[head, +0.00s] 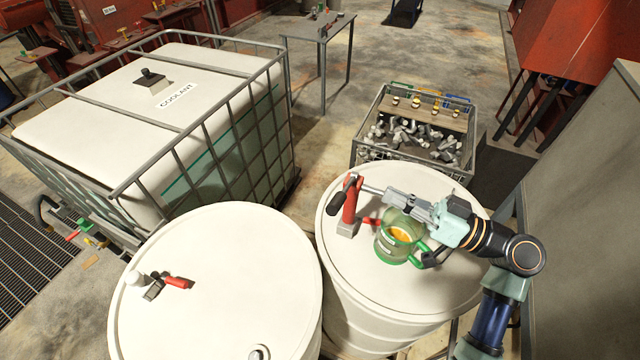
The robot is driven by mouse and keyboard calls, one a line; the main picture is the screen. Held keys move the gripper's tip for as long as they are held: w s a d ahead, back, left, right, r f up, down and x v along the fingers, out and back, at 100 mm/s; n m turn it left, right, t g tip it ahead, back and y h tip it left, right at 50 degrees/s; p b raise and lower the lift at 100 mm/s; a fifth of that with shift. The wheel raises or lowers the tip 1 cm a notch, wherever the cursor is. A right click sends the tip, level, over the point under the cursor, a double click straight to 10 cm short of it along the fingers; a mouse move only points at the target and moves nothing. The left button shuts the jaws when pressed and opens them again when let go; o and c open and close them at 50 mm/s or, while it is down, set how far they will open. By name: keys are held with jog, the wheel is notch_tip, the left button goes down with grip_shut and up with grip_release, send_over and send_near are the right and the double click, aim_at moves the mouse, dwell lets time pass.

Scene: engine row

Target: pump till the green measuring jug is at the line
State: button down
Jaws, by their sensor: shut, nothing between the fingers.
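The green measuring jug (384,246) stands on the lid of the right white drum (452,284), with orange-yellow liquid visible inside. Its green handle points to the right. A red hand pump (349,205) stands on the same drum, just left of the jug, with a dark grip on its lever and a red spout reaching toward the jug. My gripper (388,195) is shut and empty, above the jug and close to the pump's lever rod; I cannot tell if they touch. The jug's line and the exact liquid level are too small to make out.
A second white drum (215,310) with a red-handled tap stands at left. A caged coolant tank (90,120) is behind it. A wire crate of metal parts (362,152) sits behind the right drum. A grey cabinet (590,220) limits room at right.

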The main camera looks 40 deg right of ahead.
jog(key=r+p, duration=0.2)
jog(key=p, duration=0.2)
send_over(344, 192)
jog(key=s, duration=0.2)
jog(key=f, duration=0.1)
jog(key=a+f, duration=0.1)
jog(key=f, duration=0.2)
jog(key=shift+a+f+p, duration=0.25)
jog(key=shift+a+p, duration=0.05)
